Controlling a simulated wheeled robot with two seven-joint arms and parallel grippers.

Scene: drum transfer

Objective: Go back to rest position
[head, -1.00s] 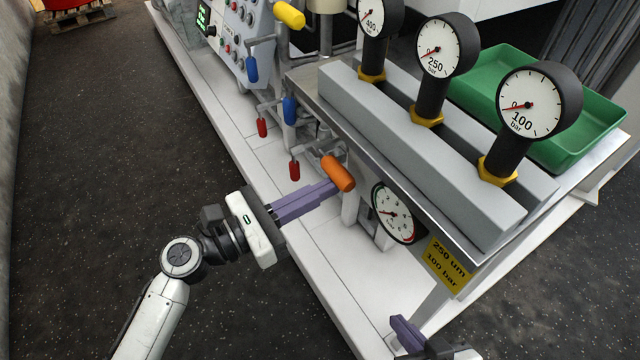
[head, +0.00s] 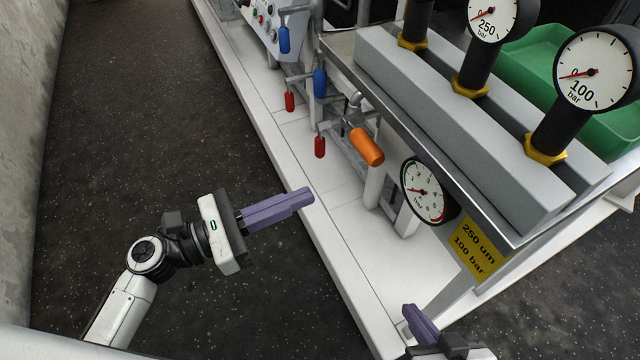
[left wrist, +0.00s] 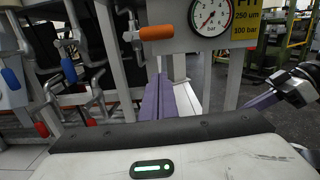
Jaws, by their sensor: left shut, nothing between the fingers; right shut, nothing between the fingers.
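My left gripper (head: 304,196) has purple fingers that are shut and empty. In the head view it hangs over the dark floor by the white base edge, left of and apart from the orange handle (head: 367,147). In the left wrist view its fingers (left wrist: 167,84) point forward, with the orange handle (left wrist: 156,33) above them. My right gripper (head: 409,311) is at the bottom of the head view, its purple fingers shut and empty, near the base's front edge. It also shows at the right of the left wrist view (left wrist: 252,104).
The machine's white base (head: 345,255) carries red handles (head: 320,147), blue handles (head: 320,83), a round dial (head: 425,191) and a yellow sign (head: 477,246). Large gauges (head: 594,70) and a green tray (head: 540,60) stand above. Dark floor (head: 130,130) at left is free; a wall (head: 25,130) bounds it.

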